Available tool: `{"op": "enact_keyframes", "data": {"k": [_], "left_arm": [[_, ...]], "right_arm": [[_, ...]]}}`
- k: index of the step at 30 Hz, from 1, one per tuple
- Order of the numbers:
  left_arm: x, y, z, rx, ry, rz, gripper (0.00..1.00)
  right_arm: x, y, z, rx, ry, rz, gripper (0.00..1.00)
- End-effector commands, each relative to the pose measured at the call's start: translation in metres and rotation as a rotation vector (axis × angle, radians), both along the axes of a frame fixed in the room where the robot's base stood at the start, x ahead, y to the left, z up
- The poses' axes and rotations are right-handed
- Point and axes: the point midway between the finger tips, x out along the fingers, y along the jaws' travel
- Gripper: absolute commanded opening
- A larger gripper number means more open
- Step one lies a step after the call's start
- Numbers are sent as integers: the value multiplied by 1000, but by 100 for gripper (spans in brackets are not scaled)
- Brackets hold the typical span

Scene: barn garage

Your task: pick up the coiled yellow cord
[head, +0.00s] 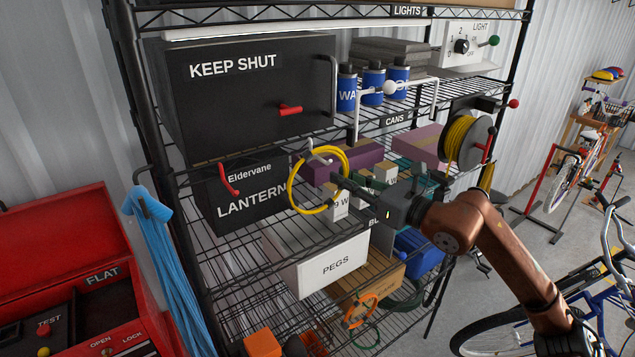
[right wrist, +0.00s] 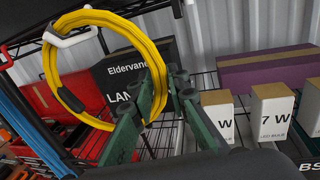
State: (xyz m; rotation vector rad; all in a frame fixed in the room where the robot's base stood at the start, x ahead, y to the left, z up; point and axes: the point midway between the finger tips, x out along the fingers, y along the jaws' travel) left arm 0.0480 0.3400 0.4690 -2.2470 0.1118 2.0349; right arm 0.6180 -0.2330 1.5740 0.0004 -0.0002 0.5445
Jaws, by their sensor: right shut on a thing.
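The coiled yellow cord (head: 293,192) is a round loop in front of the rack, before the black lantern box. In the right wrist view the cord (right wrist: 157,62) stands upright, with a dark band on its lower left. My right gripper (head: 343,181) reaches in from the right and is shut on the right side of the loop. Its green fingers (right wrist: 165,88) close around the cord strands in the right wrist view. A white hook (right wrist: 72,39) is at the loop's upper left; I cannot tell whether it still bears the cord. My left gripper is not in view.
The wire rack holds a LANTERN box (head: 250,207), a PEGS bin (head: 318,268), a purple box (head: 352,160) and small bulb boxes (right wrist: 271,112). A red hook (head: 228,180) and a cord reel (head: 465,138) stick out. A red toolbox (head: 70,225) stands left, bicycles right.

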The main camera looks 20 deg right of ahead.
Motion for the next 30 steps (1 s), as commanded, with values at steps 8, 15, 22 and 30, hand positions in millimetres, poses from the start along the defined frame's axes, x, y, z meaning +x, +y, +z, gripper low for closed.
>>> {"op": "enact_keyframes", "data": {"k": [8,15,22,30], "left_arm": [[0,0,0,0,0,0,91],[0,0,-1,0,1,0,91],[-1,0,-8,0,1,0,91],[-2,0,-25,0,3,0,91]], "right_arm": [[0,0,1,1,-1,0,0],[0,0,1,0,-1,1,0],[0,0,15,0,-4,0,0],[-23,-12,60,-1,-6,-3,0]]}}
